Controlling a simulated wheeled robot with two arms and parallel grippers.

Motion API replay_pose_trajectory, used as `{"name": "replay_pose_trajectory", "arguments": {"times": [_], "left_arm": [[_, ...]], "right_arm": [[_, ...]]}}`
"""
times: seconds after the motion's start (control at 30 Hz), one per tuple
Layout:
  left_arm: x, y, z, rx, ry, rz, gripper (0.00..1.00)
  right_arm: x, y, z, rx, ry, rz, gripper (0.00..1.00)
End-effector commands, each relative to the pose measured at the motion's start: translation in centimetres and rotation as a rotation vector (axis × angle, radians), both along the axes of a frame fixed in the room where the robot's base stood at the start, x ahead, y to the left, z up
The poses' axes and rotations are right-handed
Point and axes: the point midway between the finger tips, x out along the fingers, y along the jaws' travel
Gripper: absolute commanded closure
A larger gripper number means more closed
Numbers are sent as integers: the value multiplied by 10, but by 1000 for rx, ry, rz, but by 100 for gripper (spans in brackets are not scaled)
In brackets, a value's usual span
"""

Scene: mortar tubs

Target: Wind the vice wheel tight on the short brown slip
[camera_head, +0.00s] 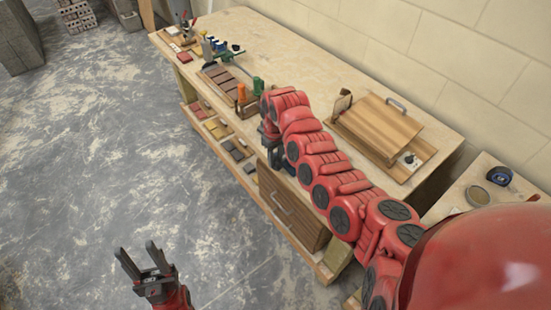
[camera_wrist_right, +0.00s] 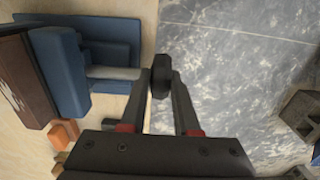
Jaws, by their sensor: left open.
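The blue vice (camera_wrist_right: 62,75) shows in the right wrist view, with a pale grey screw (camera_wrist_right: 115,73) running right to the dark vice wheel (camera_wrist_right: 160,76). My right gripper (camera_wrist_right: 160,82) has its fingers on both sides of the wheel and appears shut on it. A dark brown piece with pale marks (camera_wrist_right: 24,82) stands against the left side of the blue jaw; I cannot tell its full length. In the head view my right arm hides the vice, and the right gripper (camera_head: 272,160) is at the bench's front edge. My left gripper (camera_head: 140,258) is open and empty above the floor.
The long workbench (camera_head: 290,45) carries brown slips on a tray (camera_head: 228,78), an orange item (camera_head: 241,92), a green item (camera_head: 258,85) and a wooden board with a handle (camera_head: 375,125). A lower shelf holds coloured tiles (camera_head: 217,128).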

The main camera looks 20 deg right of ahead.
Motion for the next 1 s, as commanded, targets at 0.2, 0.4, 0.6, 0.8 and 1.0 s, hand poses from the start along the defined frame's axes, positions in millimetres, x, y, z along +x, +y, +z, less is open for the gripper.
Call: {"name": "replay_pose_trajectory", "arguments": {"times": [0.2, 0.4, 0.6, 0.8, 1.0], "left_arm": [[0, 0, 0, 0, 0, 0, 50], [0, 0, 2, 0, 0, 0, 50], [0, 0, 10, 0, 0, 0, 50], [0, 0, 25, 0, 0, 0, 50], [0, 0, 37, 0, 0, 0, 50]], "right_arm": [[0, 0, 0, 1, 0, 0, 100], [0, 0, 1, 4, -5, 0, 100], [-2, 1, 1, 18, -35, -3, 100], [-3, 1, 3, 45, -103, -5, 100], [-6, 0, 2, 76, -194, -3, 100]]}}
